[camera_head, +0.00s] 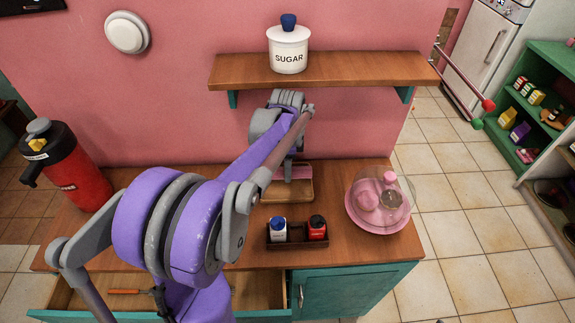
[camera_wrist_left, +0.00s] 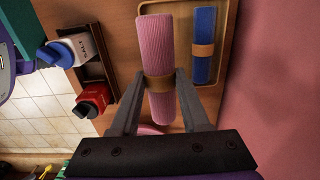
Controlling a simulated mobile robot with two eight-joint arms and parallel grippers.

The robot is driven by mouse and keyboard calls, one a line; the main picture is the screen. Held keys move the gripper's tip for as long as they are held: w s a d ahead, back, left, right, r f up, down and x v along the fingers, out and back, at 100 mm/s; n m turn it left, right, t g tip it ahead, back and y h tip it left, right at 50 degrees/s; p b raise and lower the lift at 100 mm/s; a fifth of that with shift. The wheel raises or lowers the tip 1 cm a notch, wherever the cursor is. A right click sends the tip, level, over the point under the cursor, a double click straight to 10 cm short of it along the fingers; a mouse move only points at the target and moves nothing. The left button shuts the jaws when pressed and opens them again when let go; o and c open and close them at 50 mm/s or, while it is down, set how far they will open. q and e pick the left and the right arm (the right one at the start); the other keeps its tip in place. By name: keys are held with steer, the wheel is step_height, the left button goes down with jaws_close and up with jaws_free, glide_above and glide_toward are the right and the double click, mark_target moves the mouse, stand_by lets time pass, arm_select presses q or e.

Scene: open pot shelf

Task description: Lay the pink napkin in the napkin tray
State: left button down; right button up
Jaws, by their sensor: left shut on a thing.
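The pink napkin (camera_wrist_left: 160,45) is rolled up with a tan ring round its middle. In the left wrist view my left gripper (camera_wrist_left: 160,80) is shut on it at the ring, one finger on each side. The napkin is over the left part of the wooden napkin tray (camera_wrist_left: 222,70), beside a rolled blue napkin (camera_wrist_left: 203,60) that lies in the tray. I cannot tell whether the pink napkin touches the tray floor. In the head view the tray (camera_head: 300,195) is partly hidden by my left arm and gripper (camera_head: 289,176). My right gripper is not in view.
A glass dome covers a pink plate (camera_head: 372,222) at right. A shelf (camera_head: 330,70) with a sugar jar (camera_head: 289,50) hangs above. A red flask (camera_head: 70,170) stands left.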

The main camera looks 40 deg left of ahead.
arm_select(q)
steer(key=shift+w+a+f, duration=0.2)
steer(key=shift+a+f, duration=0.1)
steer(key=shift+a, duration=0.05)
steer(key=shift+w+a+f+b, duration=0.15)
steer(key=shift+a+f+b, duration=0.1)
steer(key=shift+f, duration=0.3)
steer(key=shift+w+a+f+b, duration=0.15)
steer(key=shift+f+b, duration=0.1)
steer(key=shift+f, duration=0.3)
steer(key=shift+s+d+f+b, duration=0.2)
steer(key=shift+f+b, duration=0.2)
steer(key=shift+f, duration=0.4)
steer(key=shift+s+d+f, duration=0.1)
steer(key=shift+f, duration=0.25)
step_height(320, 180, down, 3)
steer(key=shift+r+b, duration=0.1)
steer(key=shift+b, duration=0.85)
steer(key=shift+f+b, duration=0.5)
steer(key=shift+f, duration=0.35)
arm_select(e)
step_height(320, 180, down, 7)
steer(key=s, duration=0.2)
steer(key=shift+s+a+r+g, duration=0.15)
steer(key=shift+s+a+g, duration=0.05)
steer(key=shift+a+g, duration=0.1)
